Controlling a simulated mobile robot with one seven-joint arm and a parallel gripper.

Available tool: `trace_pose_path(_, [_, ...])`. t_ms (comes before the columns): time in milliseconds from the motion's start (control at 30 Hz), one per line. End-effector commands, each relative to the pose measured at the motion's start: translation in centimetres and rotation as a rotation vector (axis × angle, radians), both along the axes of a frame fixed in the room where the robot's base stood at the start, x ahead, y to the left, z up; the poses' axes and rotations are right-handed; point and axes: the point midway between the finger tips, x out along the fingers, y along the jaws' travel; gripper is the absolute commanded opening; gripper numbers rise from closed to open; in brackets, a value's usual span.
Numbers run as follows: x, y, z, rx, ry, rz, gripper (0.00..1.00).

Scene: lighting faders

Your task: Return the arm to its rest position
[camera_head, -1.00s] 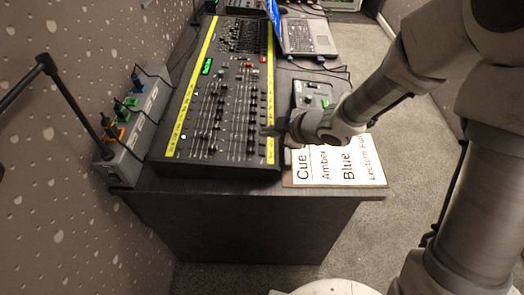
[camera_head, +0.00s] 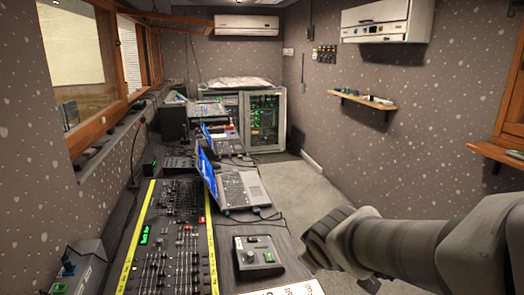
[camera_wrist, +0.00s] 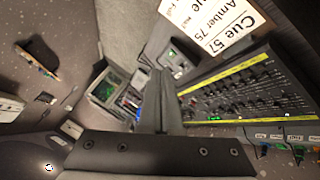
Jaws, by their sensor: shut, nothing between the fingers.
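My gripper (camera_wrist: 160,90) shows in the wrist view with its two dark fingers together and nothing between them. It is clear of the lighting console, and its fingertips are not in the head view. My grey arm (camera_head: 410,245) reaches in from the right of the head view, beside the desk and over the floor. The lighting console (camera_head: 170,240), with yellow strips and rows of faders, lies at the lower left; it also shows in the wrist view (camera_wrist: 245,95). The cue sheet (camera_head: 283,288) is cut off at the bottom edge; the wrist view shows its printed words (camera_wrist: 225,22).
An open laptop (camera_head: 242,190) and a small control box (camera_head: 256,255) stand on the desk beside the console. A rack cabinet (camera_head: 264,120) stands at the back. A wooden shelf (camera_head: 362,100) juts from the right wall. Grey carpet (camera_head: 300,195) lies free right of the desk.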

Motion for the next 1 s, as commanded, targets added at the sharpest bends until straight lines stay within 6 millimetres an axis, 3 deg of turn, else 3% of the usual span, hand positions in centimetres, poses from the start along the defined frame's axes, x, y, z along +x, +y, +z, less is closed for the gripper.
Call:
trace_pose_path(33, [-1.6,-1.3,2.1,0.029,0.004,-0.079,0.00])
trace_pose_path(200, [-7.5,-3.8,5.2,0.170,0.067,-0.319,0.00])
trace_pose_path(400, [-13.6,-4.0,7.2,0.346,0.151,-0.491,0.00])
trace_pose_path(500, [-15.4,-3.6,7.5,0.406,0.183,-0.531,0.00])
trace_pose_path(667, [-16.6,-3.3,7.6,0.444,0.208,-0.554,0.00])
trace_pose_path(1000, [-16.6,-3.3,7.6,0.444,0.209,-0.554,0.00])
